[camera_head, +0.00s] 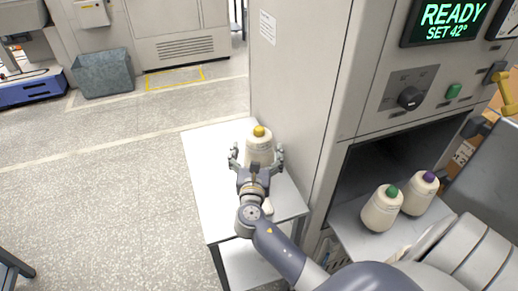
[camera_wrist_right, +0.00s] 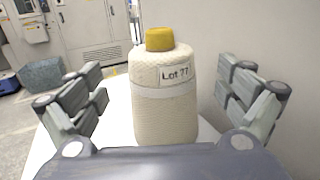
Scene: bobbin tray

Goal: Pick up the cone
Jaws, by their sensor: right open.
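A cream yarn cone (camera_head: 259,147) with a yellow top stands upright on a small white side table (camera_head: 208,170). It also shows in the right wrist view (camera_wrist_right: 163,112), with a "Lot 77" label and a pale band. My right gripper (camera_head: 257,155) is open, with its fingers on either side of this cone. In the right wrist view (camera_wrist_right: 163,105) there are gaps between the cone and both fingers. Two more cones, one green-topped (camera_head: 382,209) and one purple-topped (camera_head: 420,194), stand in the machine's recess at the right. My left gripper is not in view.
A tall grey machine cabinet (camera_head: 295,90) stands right beside the table's far right side. Its panel has a READY display (camera_head: 452,18) and a dark knob (camera_head: 410,98). A grey bin (camera_head: 103,74) stands on the floor at the back left.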

